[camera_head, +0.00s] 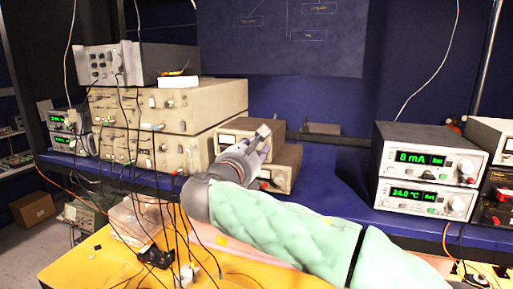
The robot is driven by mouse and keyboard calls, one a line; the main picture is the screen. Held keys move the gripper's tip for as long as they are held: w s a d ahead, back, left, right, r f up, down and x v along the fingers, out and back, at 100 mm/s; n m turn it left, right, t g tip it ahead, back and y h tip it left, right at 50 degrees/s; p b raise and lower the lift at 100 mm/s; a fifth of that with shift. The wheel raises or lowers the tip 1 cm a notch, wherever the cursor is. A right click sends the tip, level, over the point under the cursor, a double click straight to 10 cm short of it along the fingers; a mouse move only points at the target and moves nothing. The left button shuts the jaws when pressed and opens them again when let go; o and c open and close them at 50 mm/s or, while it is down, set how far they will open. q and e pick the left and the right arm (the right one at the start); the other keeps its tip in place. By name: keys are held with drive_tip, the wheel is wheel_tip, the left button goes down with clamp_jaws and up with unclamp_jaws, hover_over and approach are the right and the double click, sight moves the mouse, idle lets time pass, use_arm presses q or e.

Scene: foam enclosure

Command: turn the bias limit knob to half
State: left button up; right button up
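A stacked pair of white instruments stands on the blue shelf at the right. The upper one (400,142) shows a green "8 mA" and has a large round knob (466,167) on the right of its front. The lower one (397,192) shows "24.0 °C" and has a similar knob (457,204). The labels are too small to read, so I cannot tell which is the bias limit knob. My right gripper (262,136) is left of these instruments, in front of small beige boxes, and touches no knob on them. Its finger opening is unclear. My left gripper is out of view.
Beige rack instruments (165,109) with hanging cables fill the left of the shelf. A yellow table (85,263) lies below, with a clear plastic box (137,213). My green-sleeved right arm crosses the foreground. The blue shelf is bare between the beige boxes and the white instruments.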

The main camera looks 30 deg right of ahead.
drive_tip(key=shift+w+d, duration=0.25)
drive_tip(key=shift+d, duration=0.15)
clamp_jaws()
drive_tip(key=shift+f+m+b, duration=0.15)
drive_tip(key=shift+m+b, duration=0.7)
drive_tip(key=shift+m, duration=0.45)
drive_tip(key=m+b, duration=0.2)
drive_tip(key=m, duration=0.2)
drive_tip(key=shift+a+b, duration=0.1)
drive_tip(key=shift+b, duration=0.3)
drive_tip(key=m+b, duration=0.2)
drive_tip(key=m, duration=0.2)
drive_tip(key=shift+b, duration=0.35)
drive_tip(key=shift+m+b, duration=0.6)
drive_tip(key=shift+m, duration=0.7)
